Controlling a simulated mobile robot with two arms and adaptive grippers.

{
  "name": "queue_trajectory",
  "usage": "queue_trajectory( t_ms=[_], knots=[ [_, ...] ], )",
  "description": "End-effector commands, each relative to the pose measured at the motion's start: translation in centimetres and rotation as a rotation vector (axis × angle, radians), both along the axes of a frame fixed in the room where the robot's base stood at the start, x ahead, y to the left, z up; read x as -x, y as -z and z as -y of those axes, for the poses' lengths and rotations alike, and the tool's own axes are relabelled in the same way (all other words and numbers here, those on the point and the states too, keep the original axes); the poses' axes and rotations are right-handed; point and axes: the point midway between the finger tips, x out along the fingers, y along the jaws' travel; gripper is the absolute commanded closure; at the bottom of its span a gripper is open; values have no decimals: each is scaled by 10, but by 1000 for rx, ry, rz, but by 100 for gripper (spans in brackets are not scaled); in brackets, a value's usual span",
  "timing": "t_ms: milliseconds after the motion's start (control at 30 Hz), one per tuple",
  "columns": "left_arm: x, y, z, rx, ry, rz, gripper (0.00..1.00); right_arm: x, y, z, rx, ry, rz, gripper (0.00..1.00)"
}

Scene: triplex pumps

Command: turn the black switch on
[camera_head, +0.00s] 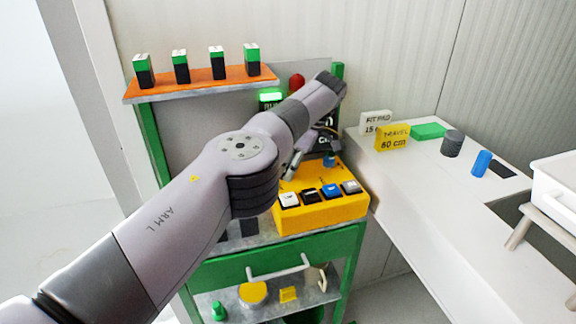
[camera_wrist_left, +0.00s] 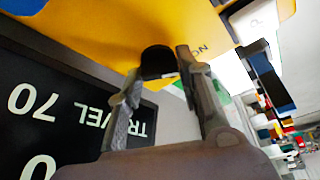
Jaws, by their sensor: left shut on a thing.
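In the left wrist view the black switch (camera_wrist_left: 157,60) is a dark rounded knob on the yellow box (camera_wrist_left: 95,28), beside the printed word ON. My left gripper (camera_wrist_left: 161,66) has one finger on each side of the knob and is shut on it. In the head view my left gripper (camera_head: 296,164) reaches down behind the yellow box's row of keys (camera_head: 320,214). The arm and gripper hide the black switch there. My right gripper is in neither view.
A blue knob (camera_head: 330,160) stands on the box close to my gripper. A black sign (camera_wrist_left: 60,105) reading TRAVEL 70 is close to one finger. An orange shelf (camera_head: 200,83) holds several green-topped blocks. A white counter (camera_head: 420,190) with small objects is at right.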

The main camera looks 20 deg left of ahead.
Motion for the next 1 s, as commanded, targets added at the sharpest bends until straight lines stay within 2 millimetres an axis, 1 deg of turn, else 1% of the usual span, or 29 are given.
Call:
queue_trajectory(
  t_ms=[67,100,367,833,1000],
  knots=[
    [1,2,1,3,-2,-5,95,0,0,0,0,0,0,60],
    [1,2,0,3,-2,-5,64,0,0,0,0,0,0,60],
    [1,1,0,1,-1,-3,47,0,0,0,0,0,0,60],
    [0,0,0,1,1,-1,47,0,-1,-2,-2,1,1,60],
    [0,-1,-1,-1,20,-6,47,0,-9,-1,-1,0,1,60]
  ],
)
